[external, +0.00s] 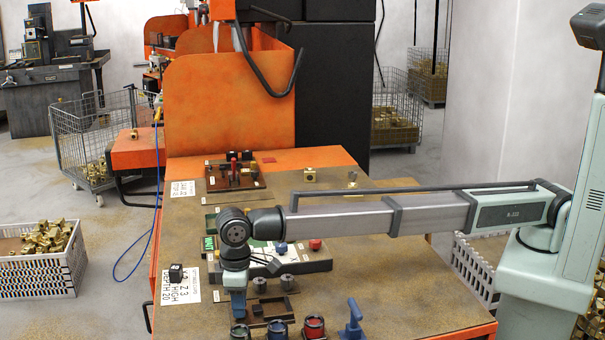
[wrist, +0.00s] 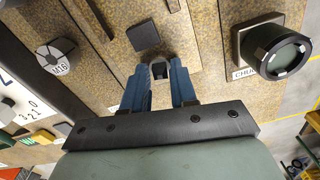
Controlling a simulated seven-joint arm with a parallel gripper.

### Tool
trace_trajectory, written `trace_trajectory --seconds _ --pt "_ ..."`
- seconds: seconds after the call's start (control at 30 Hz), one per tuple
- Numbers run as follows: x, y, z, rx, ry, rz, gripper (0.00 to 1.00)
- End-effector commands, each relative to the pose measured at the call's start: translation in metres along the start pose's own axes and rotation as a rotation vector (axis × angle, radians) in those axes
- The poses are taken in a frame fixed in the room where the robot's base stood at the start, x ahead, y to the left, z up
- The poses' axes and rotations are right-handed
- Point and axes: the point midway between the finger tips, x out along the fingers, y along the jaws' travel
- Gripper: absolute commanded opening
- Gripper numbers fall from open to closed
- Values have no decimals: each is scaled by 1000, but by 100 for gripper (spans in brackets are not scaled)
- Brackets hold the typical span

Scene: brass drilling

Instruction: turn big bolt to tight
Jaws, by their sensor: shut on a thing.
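My gripper (external: 238,308) points down at the left end of a low dark fixture (external: 277,309) near the front of the bench. In the wrist view its blue fingers (wrist: 158,88) are closed on the two sides of a small grey piece with a dark middle (wrist: 158,69). This piece seems to be the big bolt, mostly hidden by the fingers. I cannot tell how far it is turned. In the external view the fingers hide it.
Grey round knobs (external: 288,282) stand just behind the fixture. A red-topped round pot (external: 314,326), a blue-topped one (external: 281,327) and a blue upright handle (external: 353,318) stand at the front. A panel with buttons (external: 315,262) lies behind. The bench's right side is clear.

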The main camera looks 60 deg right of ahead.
Motion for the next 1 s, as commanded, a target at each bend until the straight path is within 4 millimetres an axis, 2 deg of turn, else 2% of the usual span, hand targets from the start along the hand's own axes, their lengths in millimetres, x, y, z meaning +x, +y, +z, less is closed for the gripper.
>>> trace_trajectory --seconds 0.5,0.7,1.0 --pt "0 0 0 431 0 0 0" --pt "0 0 0 545 0 0 0" --pt "0 0 0 627 0 0 0"
